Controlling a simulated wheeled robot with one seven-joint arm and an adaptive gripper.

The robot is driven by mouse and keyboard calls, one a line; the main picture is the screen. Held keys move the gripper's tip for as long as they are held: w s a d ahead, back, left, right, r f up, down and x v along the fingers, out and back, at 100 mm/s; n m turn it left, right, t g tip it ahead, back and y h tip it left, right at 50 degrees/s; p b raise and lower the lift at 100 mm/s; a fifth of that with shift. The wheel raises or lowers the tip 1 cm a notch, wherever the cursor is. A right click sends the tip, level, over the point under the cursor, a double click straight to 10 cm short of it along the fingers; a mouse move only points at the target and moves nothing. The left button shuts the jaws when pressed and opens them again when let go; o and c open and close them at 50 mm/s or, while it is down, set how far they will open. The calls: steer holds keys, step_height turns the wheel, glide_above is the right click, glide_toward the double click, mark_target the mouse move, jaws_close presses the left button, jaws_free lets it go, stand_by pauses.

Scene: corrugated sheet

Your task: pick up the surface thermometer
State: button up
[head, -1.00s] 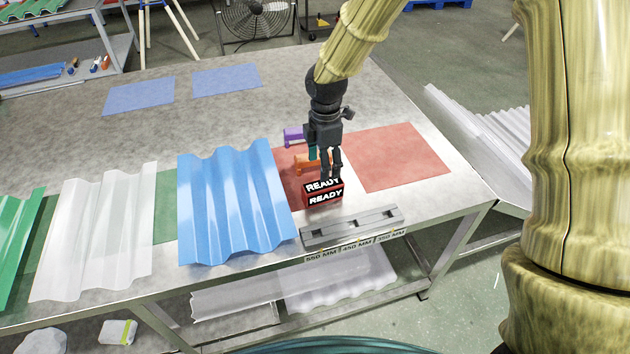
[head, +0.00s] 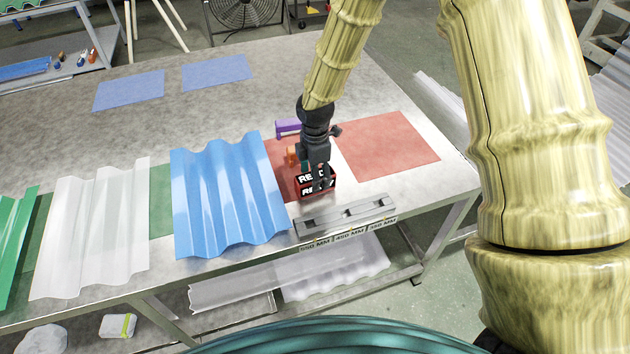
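My gripper (head: 319,183) points down at the right part of the table, its fingers overlapping a small red and black block marked READY (head: 305,191). I cannot tell whether the fingers touch the block or how far apart they are. A purple tool-like item (head: 288,127) lies just behind and left of my gripper. An orange item (head: 291,154) is partly hidden by my gripper. No item is clearly recognisable as the surface thermometer; it may be one of these small items.
A blue corrugated sheet (head: 222,200) lies left of my gripper, with a white one (head: 90,228) beyond. A grey slotted bar (head: 345,215) lies along the front edge. A red mat (head: 390,150) to the right is bare.

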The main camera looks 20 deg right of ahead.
steer(key=shift+f, duration=1.1)
steer(key=c, duration=1.2)
steer(key=shift+c, duration=0.4)
steer(key=shift+r, duration=0.2)
